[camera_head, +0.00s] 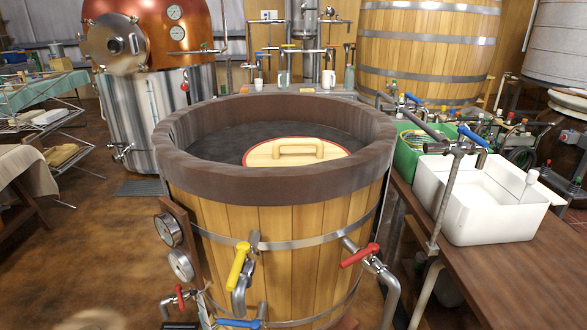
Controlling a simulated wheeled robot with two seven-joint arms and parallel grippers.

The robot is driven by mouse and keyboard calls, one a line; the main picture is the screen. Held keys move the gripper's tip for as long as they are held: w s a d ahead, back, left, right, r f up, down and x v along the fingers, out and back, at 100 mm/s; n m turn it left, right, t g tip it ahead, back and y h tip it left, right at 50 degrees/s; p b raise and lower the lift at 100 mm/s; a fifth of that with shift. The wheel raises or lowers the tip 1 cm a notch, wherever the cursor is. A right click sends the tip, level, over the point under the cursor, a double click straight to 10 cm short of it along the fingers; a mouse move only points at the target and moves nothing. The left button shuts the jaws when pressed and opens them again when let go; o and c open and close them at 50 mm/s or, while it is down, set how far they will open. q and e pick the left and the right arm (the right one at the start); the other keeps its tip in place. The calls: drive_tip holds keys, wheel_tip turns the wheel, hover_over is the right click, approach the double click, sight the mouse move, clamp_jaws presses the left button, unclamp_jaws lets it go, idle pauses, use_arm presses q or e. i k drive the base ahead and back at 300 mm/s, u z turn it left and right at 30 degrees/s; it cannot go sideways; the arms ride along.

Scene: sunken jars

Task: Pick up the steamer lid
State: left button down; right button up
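The steamer lid (262,156) is a round, light wooden disc with a red rim and a wooden bar handle (297,147) on top. It lies inside the large wooden vat (270,222), low against the near right part of the opening. The vat's thick brown rim (270,188) hides the lid's near edge. Neither of my grippers shows in the head view.
Pipes with a yellow valve handle (238,265) and a red valve handle (360,255) stick out from the vat's front. Gauges (168,230) sit at its left. A white basin (485,205) and a green crate (410,150) stand on the right-hand counter (480,280).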

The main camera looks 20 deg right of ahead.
sight(296, 149)
drive_tip(key=z, duration=1.05)
drive_tip(key=k, duration=1.3)
drive_tip(key=z, duration=1.45)
drive_tip(key=i, duration=1.15)
drive_tip(key=u, duration=0.65)
drive_tip(key=i, duration=0.95)
drive_tip(key=u, duration=1.2)
drive_tip(key=i, duration=0.2)
drive_tip(key=u, duration=0.15)
drive_tip(key=k, duration=0.5)
drive_tip(key=u, duration=1.6)
drive_tip(key=i, duration=1.1)
drive_tip(key=z, duration=0.9)
